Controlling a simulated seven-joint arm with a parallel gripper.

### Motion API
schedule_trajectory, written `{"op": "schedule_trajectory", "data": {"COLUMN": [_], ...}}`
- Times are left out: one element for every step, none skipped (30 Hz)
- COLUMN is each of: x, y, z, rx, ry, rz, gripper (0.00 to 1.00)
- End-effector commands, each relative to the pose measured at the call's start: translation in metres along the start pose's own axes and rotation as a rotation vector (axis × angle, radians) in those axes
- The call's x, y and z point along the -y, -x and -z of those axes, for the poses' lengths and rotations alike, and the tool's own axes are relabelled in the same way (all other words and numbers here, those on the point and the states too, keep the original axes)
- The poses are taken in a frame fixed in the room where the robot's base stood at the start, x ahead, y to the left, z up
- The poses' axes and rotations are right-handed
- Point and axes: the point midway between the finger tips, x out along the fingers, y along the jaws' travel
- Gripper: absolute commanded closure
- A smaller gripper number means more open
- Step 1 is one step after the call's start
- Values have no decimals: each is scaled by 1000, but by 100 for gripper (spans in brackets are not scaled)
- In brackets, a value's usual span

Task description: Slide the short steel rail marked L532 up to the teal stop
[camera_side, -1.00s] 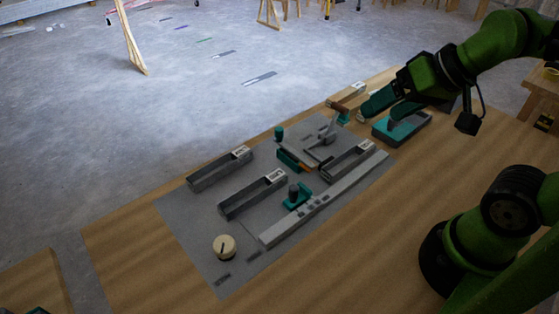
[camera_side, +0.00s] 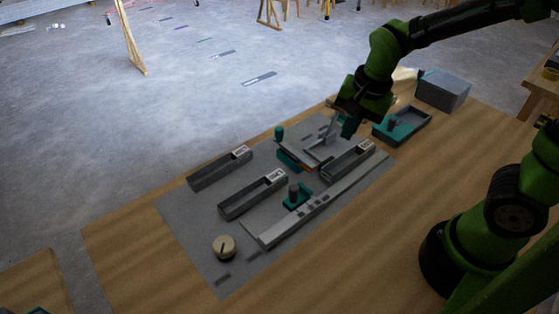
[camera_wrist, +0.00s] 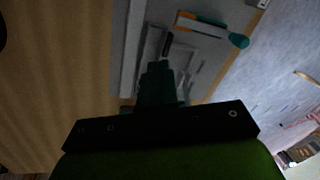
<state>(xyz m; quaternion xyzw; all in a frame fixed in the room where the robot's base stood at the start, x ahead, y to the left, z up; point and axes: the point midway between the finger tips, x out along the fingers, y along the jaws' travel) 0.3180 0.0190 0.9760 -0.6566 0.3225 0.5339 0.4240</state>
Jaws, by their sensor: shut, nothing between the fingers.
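Several short grey steel channel rails with white end labels lie on the grey panel: one at the back left (camera_side: 219,172), one at centre left (camera_side: 250,198) and one at the right (camera_side: 346,163). The labels are too small to read, so I cannot tell which is L532. A teal piece with a dark knob (camera_side: 297,197) sits beside the long strip; another teal piece (camera_side: 288,160) is at the centre plate's left edge. I cannot tell which is the stop. My gripper (camera_side: 346,131) is shut and empty near the grey lever (camera_side: 326,136). The wrist view shows its fingers (camera_wrist: 158,76) together.
A long pale strip (camera_side: 321,208) runs along the panel's front. A cream round knob (camera_side: 224,247) is at the front left. A teal-lined tray (camera_side: 403,126) and a grey box (camera_side: 442,90) stand at the right. The wooden table front (camera_side: 360,245) is clear.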

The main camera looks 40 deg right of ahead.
Motion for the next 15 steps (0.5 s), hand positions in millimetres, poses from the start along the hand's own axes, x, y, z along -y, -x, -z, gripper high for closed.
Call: {"op": "schedule_trajectory", "data": {"x": [2, 3, 3, 3, 3, 2, 2, 2, 1, 0, 0, 0, 0, -1, -2], "y": [-21, -31, -44, -54, -62, -73, -79, -85, -92, -96, -98, -101, -102, -103, -104], "z": [2, 4, 7, 8, 10, 12, 13, 14, 15, 15, 16, 17, 18, 20, 22], "rx": [-7, -17, -33, -45, -59, -77, -90, -103, -116, -125, -133, -141, -144, -147, -149], "ry": [-69, -116, -173, -212, -248, -292, -319, -343, -370, -387, -400, -413, -421, -426, -431], "rz": [-62, -91, -127, -152, -174, -198, -214, -227, -241, -249, -254, -260, -262, -264, -265], "gripper": [100, 100, 100, 100, 100, 100, 100, 100, 100, 100, 100, 100, 100, 100, 100]}}
